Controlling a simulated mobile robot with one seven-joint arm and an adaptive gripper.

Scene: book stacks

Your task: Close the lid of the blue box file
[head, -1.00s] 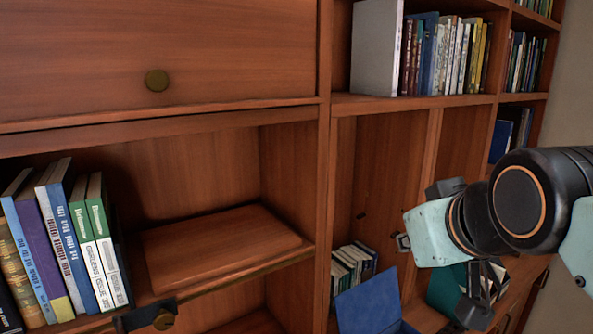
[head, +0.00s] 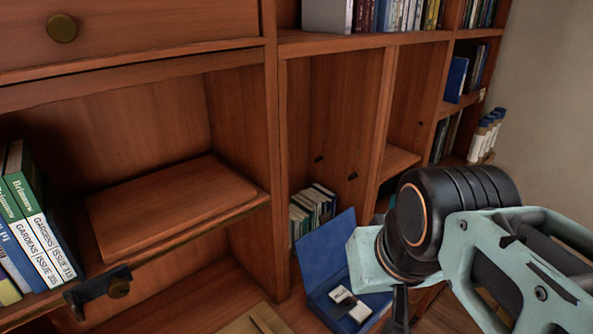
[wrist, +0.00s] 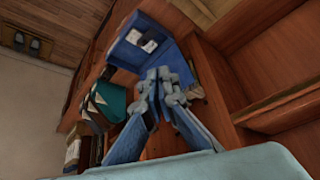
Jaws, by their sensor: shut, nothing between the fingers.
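The blue box file stands open on the lower shelf in the head view. Its blue lid (head: 326,249) is raised and leans back, and its base (head: 373,309) lies in front with white and dark items inside. The box file (wrist: 122,53) also shows in the wrist view, at the top, beyond my fingers. My gripper (wrist: 164,76) is shut and empty, with its tips apparently near the box file; whether they touch it I cannot tell. In the head view my arm covers the right of the box, and most of the gripper is hidden.
Small books (head: 312,207) stand just behind the lid. An upright divider (head: 268,150) rises to the left of the box bay. A drop-front panel with a dark latch (head: 98,288) and several books (head: 35,230) are at the left. A teal item (wrist: 108,101) sits beside the box.

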